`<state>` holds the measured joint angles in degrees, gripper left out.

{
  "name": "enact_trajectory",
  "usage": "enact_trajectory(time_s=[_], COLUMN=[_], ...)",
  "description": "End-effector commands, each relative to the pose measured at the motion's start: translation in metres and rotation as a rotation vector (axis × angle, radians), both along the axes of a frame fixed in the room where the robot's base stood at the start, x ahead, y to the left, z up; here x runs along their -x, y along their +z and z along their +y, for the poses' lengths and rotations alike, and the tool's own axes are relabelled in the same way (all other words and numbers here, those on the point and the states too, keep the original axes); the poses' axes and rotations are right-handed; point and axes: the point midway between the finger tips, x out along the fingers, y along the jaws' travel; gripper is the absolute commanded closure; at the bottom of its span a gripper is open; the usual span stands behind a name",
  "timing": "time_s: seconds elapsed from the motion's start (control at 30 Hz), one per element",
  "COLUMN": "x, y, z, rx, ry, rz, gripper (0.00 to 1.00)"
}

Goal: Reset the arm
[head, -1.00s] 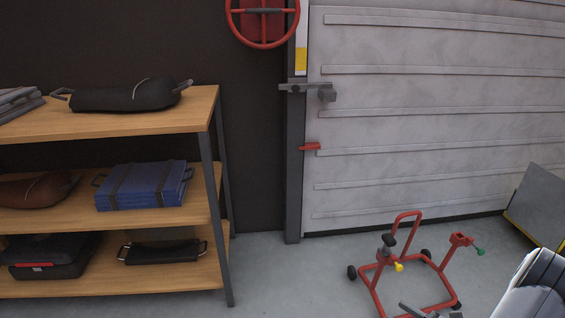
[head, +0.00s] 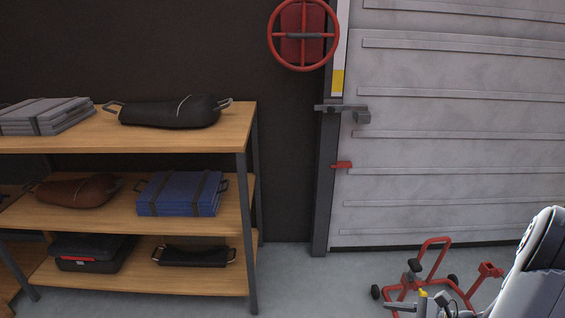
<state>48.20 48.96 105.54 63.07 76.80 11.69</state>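My arm (head: 540,268) shows as a white and grey link at the lower right edge, raised in front of the rolling door. Small grey and dark parts at the bottom edge, in front of the red stand, may be my gripper (head: 438,305). They are cut off by the frame, and I cannot tell whether the fingers are open or shut. I see nothing clearly held.
A wooden shelf unit (head: 190,142) with bags, blue folded mats (head: 180,194) and a black case (head: 90,254) stands at left. A red wheeled stand (head: 432,258) is on the floor, partly behind my arm. A grey door (head: 440,150) with a red handwheel (head: 303,34) closes the back.

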Motion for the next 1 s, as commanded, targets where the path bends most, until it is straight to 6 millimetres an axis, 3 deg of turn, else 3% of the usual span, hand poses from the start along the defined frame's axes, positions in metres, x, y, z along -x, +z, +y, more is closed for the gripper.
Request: enact_trajectory(time_s=[0.1, 0.5, 0.73, 1.0], x=[0.005, 0.028, 0.037, 0.040], y=[0.023, 0.075, 0.091, 0.093], z=[0.015, 0.055, 0.067, 0.070], rx=[0.052, 0.221, 0.284, 0.300], ry=[0.072, 0.294, 0.372, 0.395], rz=[-0.008, -0.041, -0.055, -0.059], gripper=[0.50, 0.50, 0.50, 0.50])
